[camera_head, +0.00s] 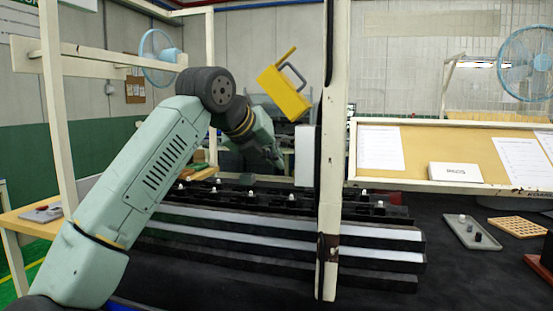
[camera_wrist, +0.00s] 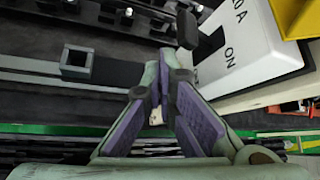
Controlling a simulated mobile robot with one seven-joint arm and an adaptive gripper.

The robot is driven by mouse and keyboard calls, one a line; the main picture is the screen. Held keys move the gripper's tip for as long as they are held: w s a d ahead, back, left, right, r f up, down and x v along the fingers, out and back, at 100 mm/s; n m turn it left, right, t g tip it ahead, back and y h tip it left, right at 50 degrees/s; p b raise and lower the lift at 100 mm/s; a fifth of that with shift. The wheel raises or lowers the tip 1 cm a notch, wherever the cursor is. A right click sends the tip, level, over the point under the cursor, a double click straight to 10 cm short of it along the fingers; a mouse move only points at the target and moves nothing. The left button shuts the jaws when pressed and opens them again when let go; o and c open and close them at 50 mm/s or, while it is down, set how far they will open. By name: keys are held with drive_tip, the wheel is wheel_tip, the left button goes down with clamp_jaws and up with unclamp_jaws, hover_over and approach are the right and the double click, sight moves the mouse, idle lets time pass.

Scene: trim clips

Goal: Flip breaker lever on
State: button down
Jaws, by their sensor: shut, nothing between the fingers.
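The breaker is a white box marked "20 A" and "ON" (camera_wrist: 250,50), at the upper right of the wrist view. A black lever (camera_wrist: 187,29) juts out at its left side; I cannot tell its setting for certain. My gripper (camera_wrist: 165,70) is shut and empty, its tips just below the lever in the picture; I cannot tell whether they touch it. In the head view a white box (camera_head: 304,155), likely the breaker, stands partly behind a post, and my gripper (camera_head: 272,158) is just left of it, fingertips hard to make out.
A cream post (camera_head: 331,200) stands in front of the white box. A yellow part with a handle (camera_head: 282,92) is above it. Black and white rails with clips (camera_head: 270,220) lie below my arm. A grey tray (camera_head: 472,232) is at the right on the dark table.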

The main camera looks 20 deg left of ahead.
drive_tip(key=shift+r, duration=0.15)
drive_tip(key=shift+r+p, duration=0.6)
drive_tip(key=shift+r, duration=0.1)
drive_tip(key=shift+s+r, duration=0.1)
